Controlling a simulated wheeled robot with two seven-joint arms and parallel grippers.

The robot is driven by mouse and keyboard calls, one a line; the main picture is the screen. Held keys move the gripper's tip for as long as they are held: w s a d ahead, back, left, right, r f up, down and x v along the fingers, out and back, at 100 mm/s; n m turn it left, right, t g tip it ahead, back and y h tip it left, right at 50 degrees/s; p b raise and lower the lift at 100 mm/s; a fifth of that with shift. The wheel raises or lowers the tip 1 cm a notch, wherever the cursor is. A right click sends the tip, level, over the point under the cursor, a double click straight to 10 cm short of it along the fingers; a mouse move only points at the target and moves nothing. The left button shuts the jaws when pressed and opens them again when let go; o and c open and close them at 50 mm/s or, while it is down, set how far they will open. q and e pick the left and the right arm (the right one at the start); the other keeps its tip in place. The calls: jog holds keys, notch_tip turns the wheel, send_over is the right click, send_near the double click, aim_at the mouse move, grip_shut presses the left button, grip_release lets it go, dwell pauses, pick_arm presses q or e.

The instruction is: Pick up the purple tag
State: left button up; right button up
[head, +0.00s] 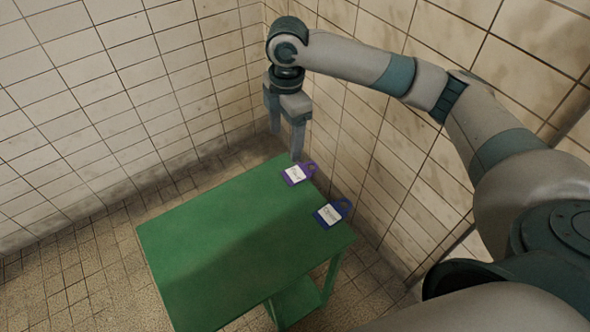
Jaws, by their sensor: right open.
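The purple tag (294,174) lies flat near the far right corner of a green table (215,235). It has a white label and a loop on its right end. My right gripper (287,146) is open and points down above and just behind the tag in the picture. One finger ends close over the tag's upper edge; I cannot tell the exact height. Nothing is between the fingers. My left gripper does not show.
A dark blue tag (328,215) with a white label and a loop lies nearer on the same table's right edge. Tiled walls (110,110) stand behind and to the right of the table. The table's left and middle are clear.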

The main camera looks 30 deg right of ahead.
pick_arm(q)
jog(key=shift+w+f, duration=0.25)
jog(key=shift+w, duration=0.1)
pick_arm(e)
jog(key=shift+w+d+r, duration=0.35)
jog(key=shift+d+r, duration=0.25)
jog(key=shift+w+d+r, duration=0.3)
jog(key=shift+d+r, duration=0.25)
jog(key=shift+f, duration=0.1)
pick_arm(q)
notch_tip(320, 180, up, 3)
jog(key=p, duration=0.2)
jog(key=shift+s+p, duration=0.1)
jog(key=shift+p, duration=0.25)
pick_arm(e)
send_over(294, 175)
jog(key=f, duration=1.2)
jog(key=shift+a, duration=0.2)
jog(key=shift+f, duration=0.15)
jog(key=shift+d+f+p, duration=0.1)
jog(key=shift+f+p, duration=0.45)
jog(key=shift+f, duration=0.05)
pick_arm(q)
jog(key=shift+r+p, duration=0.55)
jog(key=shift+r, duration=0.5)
pick_arm(e)
jog(key=shift+d+f, duration=0.1)
jog(key=shift+f, duration=1.8)
